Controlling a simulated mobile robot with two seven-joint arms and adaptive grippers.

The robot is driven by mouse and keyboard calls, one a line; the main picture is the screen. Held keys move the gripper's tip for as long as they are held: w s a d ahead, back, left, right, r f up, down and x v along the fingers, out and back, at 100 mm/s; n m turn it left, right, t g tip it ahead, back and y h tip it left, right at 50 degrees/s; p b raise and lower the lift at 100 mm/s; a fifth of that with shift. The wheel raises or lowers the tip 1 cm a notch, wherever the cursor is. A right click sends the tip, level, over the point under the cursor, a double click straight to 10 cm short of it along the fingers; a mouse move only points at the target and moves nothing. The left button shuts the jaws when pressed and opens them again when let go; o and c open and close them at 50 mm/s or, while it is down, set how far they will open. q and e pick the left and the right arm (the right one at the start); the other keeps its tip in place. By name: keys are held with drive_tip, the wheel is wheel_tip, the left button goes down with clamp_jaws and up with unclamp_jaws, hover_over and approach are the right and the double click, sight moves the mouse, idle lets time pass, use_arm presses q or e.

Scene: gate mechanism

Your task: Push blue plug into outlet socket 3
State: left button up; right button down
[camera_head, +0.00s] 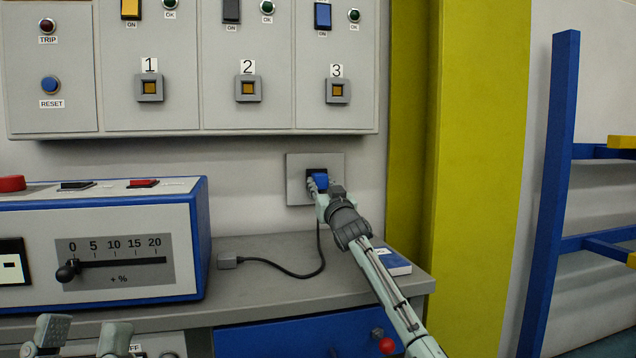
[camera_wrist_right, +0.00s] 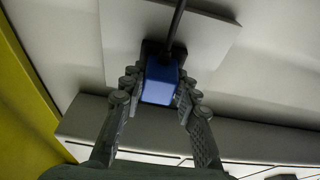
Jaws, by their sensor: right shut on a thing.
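The blue plug (camera_head: 320,181) is at the dark recess of a square grey wall plate (camera_head: 333,162), below the panel. In the right wrist view the blue plug (camera_wrist_right: 159,84) sits between my right gripper's fingers (camera_wrist_right: 158,92), in front of the black recess. How deep it sits I cannot tell. My right gripper (camera_head: 318,186) is shut on the plug. Number 3 marks a small square fitting (camera_head: 337,91) on the panel above; similar ones are under 1 and 2. My left gripper (camera_head: 85,338) is open and empty at the bottom left.
A dark cable (camera_head: 317,262) hangs from the plug to the bench, ending at a small grey block (camera_head: 228,261). A control box (camera_head: 120,235) with a slider stands left. A blue book (camera_head: 393,261) lies by my right arm. A yellow-green column (camera_head: 475,160) stands right.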

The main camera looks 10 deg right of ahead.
sight(322, 179)
drive_tip(key=shift+s, duration=0.35)
drive_tip(key=shift+s+r+p, duration=0.15)
drive_tip(key=shift+s+p, duration=0.75)
drive_tip(key=shift+p, duration=0.1)
drive_tip(key=shift+s+d+p, duration=0.1)
drive_tip(key=shift+s+p, duration=0.7)
drive_tip(key=shift+s, duration=0.55)
drive_tip(key=s+d+r+p, duration=0.2)
drive_tip(key=s+r, duration=0.7)
drive_tip(key=r, duration=0.2)
wheel_tip(322, 179, up, 11)
drive_tip(key=w+d+p, duration=0.1)
drive_tip(key=w+p, duration=0.1)
drive_tip(key=shift+r, duration=0.15)
drive_tip(key=shift+d, duration=0.1)
drive_tip(key=shift+w, duration=0.2)
